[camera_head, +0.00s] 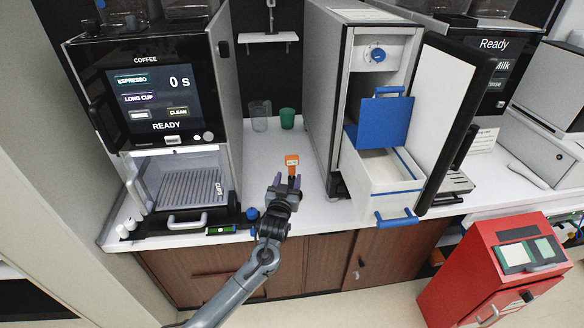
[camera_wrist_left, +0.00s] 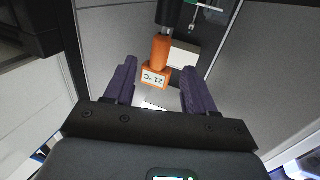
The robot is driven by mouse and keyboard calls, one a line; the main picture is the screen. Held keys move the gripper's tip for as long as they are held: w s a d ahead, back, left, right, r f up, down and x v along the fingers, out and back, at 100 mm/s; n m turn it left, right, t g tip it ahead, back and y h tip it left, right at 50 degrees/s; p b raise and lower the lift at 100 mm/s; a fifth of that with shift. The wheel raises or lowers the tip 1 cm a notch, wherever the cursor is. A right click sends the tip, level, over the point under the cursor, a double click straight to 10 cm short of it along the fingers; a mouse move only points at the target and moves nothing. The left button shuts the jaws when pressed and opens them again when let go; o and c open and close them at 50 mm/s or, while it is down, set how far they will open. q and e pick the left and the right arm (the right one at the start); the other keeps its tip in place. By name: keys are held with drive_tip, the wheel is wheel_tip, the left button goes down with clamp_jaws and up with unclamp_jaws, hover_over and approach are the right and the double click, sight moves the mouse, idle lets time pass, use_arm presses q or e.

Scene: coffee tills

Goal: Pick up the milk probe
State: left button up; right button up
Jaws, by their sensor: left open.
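The milk probe is an orange handle with a small white display. In the head view the orange probe (camera_head: 291,160) shows above the white counter, just beyond my left gripper. In the left wrist view the probe (camera_wrist_left: 160,52) has a black upper end, and its display reads 21 °C upside down. My left gripper (camera_head: 286,181) is open, its two dark fingers pointing at the probe. In the left wrist view the probe's display end shows in the gap between the fingertips (camera_wrist_left: 159,72). I cannot tell whether either finger touches it. My right gripper is not in view.
The coffee machine (camera_head: 160,62) stands on the left, and a fridge unit with an open door (camera_head: 462,105) and blue-trimmed drawer (camera_head: 384,188) on the right. A clear cup (camera_head: 260,120) and green cup (camera_head: 287,118) stand behind. A red bin (camera_head: 487,262) is at lower right.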

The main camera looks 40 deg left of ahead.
sight(291, 172)
use_arm(q)
drive_tip(key=shift+f+b+x, duration=0.15)
drive_tip(key=shift+b+x, duration=0.15)
drive_tip(key=shift+x, duration=1.35)
drive_tip(key=shift+f+b+x, duration=0.15)
drive_tip(key=shift+b+x, duration=0.1)
drive_tip(key=shift+x, duration=1.4)
clamp_jaws()
drive_tip(key=shift+r, duration=0.1)
